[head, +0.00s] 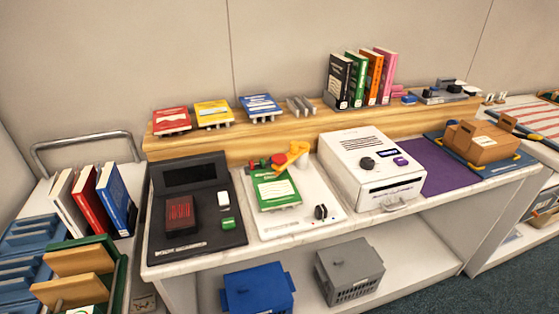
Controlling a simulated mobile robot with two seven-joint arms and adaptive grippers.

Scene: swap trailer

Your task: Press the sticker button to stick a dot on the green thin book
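The green thin book (277,203) lies flat on a white plate-like station (310,192) in the middle of the counter. Pale print and a light patch show on its cover; I cannot tell whether the patch is a dot. An orange-yellow arm (295,155) stands at the book's far edge. Small red and green parts (266,163) sit beside it, and a dark knob (321,212) is at the station's front right. I cannot tell which part is the sticker button. Neither of my grippers is in view.
A black device (195,238) with a green button stands left of the station, and a white machine (369,165) right of it. A wooden shelf (300,133) behind holds books. A purple mat (436,162) is bare. Blue (257,290) and grey (349,270) bins sit below.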

